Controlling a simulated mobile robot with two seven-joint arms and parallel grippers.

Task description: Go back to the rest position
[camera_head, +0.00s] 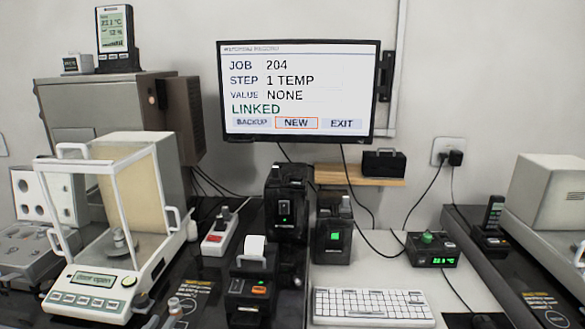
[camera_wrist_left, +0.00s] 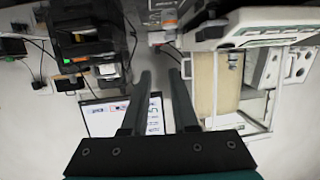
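My left gripper (camera_wrist_left: 160,80) shows in the left wrist view with its two dark fingers apart and nothing between them. The wrist picture is turned over, with the balance at the upper right and the lit screen low behind the fingers. In the head view only small dark parts, seemingly its fingertips, show at the bottom edge, just right of the balance front. My right gripper is in neither view.
A glass-sided balance (camera_head: 91,283) stands at left, its display seemingly reading door open. A wall monitor (camera_head: 299,134) shows job 204, step 1 TEMP, value NONE, LINKED. Dark devices (camera_head: 286,210), a printer (camera_head: 249,289) and a white keyboard (camera_head: 370,304) crowd the tables.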

